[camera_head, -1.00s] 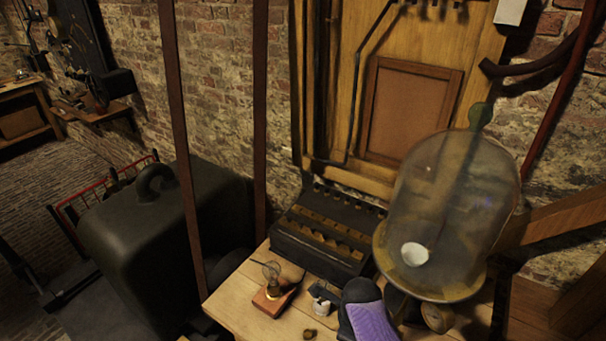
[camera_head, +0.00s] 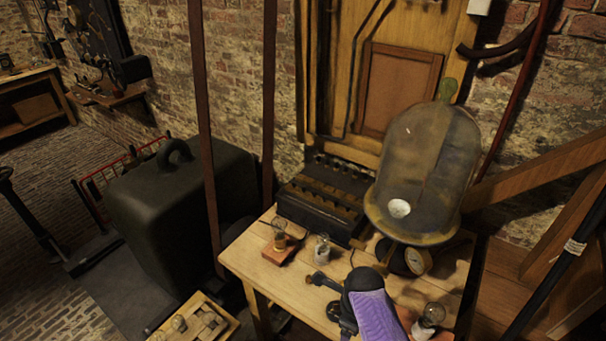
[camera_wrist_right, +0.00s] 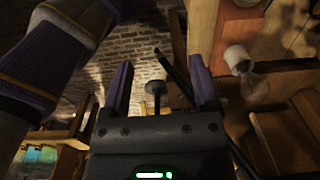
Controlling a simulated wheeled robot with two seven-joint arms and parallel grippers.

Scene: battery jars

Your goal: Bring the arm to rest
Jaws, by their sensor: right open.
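My right gripper (camera_wrist_right: 161,72) is open in the right wrist view, with its two purple-sided fingers apart and nothing held between them. Brick wall and dark, slender parts show behind the gap. In the head view, a black and purple link of my arm (camera_head: 370,312) shows at the bottom, over the front of the wooden table (camera_head: 245,258). I cannot make out the right fingertips there. My left gripper is not in view.
A glass bell jar (camera_head: 425,165) stands at the table's right, beside a dark slotted box (camera_head: 322,200). Small bulbs stand on the table, one on a wooden base (camera_head: 279,250). A wooden tray (camera_head: 205,318) lies lower left. Teal jars (camera_wrist_right: 38,155) show in the wrist view.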

